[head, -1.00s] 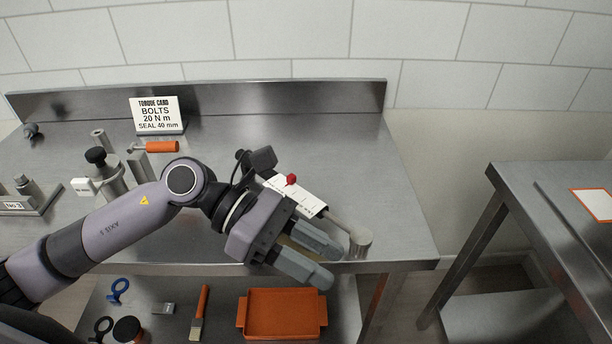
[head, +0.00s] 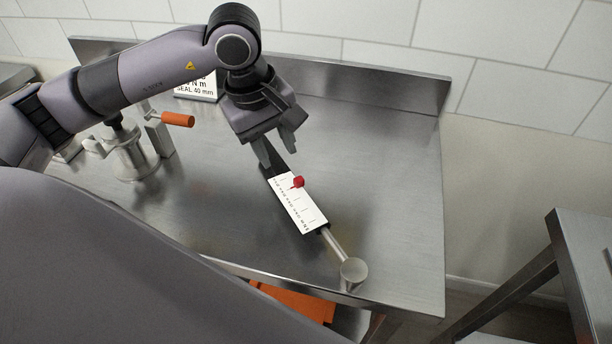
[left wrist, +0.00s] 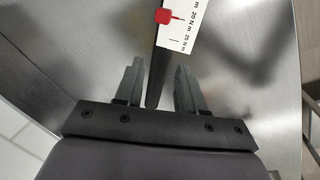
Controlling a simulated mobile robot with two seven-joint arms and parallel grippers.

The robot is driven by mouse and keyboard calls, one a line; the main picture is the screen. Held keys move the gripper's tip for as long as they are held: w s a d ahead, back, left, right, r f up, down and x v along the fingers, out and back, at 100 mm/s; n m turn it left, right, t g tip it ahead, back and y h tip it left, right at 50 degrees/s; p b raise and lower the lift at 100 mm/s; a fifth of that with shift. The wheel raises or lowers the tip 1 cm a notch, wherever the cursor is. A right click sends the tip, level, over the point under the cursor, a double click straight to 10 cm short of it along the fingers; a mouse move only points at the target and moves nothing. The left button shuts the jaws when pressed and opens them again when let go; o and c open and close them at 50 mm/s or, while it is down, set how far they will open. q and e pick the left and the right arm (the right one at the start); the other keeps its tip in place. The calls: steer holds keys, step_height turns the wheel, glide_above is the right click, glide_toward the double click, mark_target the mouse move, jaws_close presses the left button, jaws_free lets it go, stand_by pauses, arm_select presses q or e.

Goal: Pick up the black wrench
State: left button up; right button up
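The black wrench (head: 312,226) lies slantwise on the steel bench. It has a white scale plate with a red pointer, a thin shaft and a round steel end towards the front edge. Its tapering black handle points to the back left. My left gripper (head: 279,157) is at the handle end. In the left wrist view, the two fingers of the gripper (left wrist: 158,88) are apart, one on each side of the black handle of the wrench (left wrist: 154,80), with a gap on both sides. I cannot tell the exact height. My right gripper is not in view.
A metal device (head: 132,155) and an orange-handled tool (head: 177,119) stand left of the wrench. A torque card (head: 197,88) is partly hidden behind my left arm. An orange tray (head: 297,300) shows below the bench. The bench right of the wrench is clear.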

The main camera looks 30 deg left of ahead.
mark_target(281, 168)
arm_select(q)
steer(key=shift+f, duration=0.3)
steer(key=f, duration=0.1)
steer(key=f+p, duration=0.1)
steer(key=f, duration=0.3)
steer(key=shift+w+d+f+p, duration=0.25)
steer(key=shift+w+p, duration=0.1)
steer(key=shift+w+f, duration=0.1)
steer(key=shift+f, duration=0.3)
steer(key=shift+c, duration=0.3)
jaws_close()
steer(key=shift+r, duration=0.15)
